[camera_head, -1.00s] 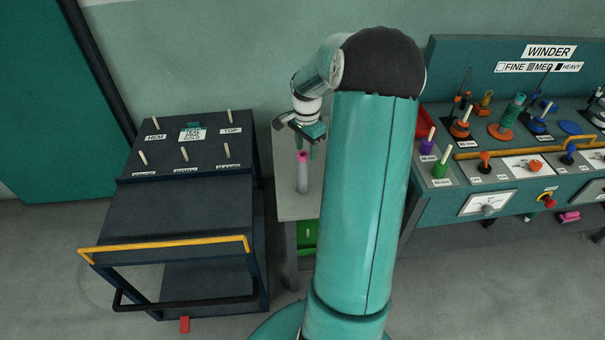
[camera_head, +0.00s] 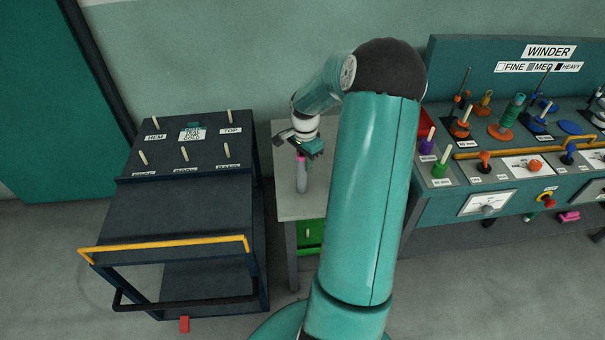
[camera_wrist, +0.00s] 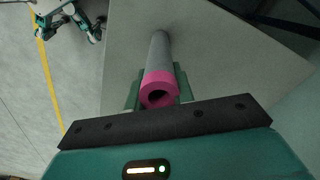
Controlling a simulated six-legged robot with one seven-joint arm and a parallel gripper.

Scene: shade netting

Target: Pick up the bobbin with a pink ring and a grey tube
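The bobbin has a pink ring (camera_head: 301,159) on top and a grey tube (camera_head: 302,181). It stands upright on a small grey table (camera_head: 289,206). My gripper (camera_head: 307,157) is lowered at its top end, pointing down. In the wrist view, the pink ring (camera_wrist: 159,89) and grey tube (camera_wrist: 159,52) lie between the green fingers of my gripper (camera_wrist: 159,88), one on each side. The fingers look apart, with little room beside the tube. Whether they touch it is hard to see. The bobbin's foot still appears to be on the table.
A dark cart (camera_head: 190,190) with several pegs and a yellow handle (camera_head: 165,248) stands left of the table. The winder bench (camera_head: 500,190), with coloured bobbins and controls, stands to the right. A green bin (camera_head: 310,236) sits below the tabletop. My arm hides part of the table.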

